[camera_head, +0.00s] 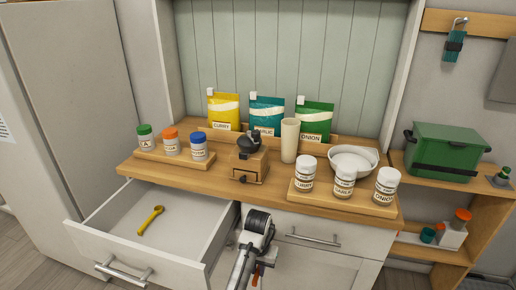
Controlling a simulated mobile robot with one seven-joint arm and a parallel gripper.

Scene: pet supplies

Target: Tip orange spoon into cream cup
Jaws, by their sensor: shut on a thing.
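A cream cylinder-like cup (290,141) stands upright on the counter near the middle. My gripper (259,222) is at the counter's front edge, right of the open drawer and well apart from the spoon and cup. Its fingertips are hidden by its own dark wrist. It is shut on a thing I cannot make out.
The open drawer (94,235) juts out left. A wooden mill (251,166) stands left of the cup. Lidded jars stand on boards (166,159) at both sides, with a white bowl (352,160) behind the right jars. Pouches (266,115) line the back. A green box (442,150) sits right.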

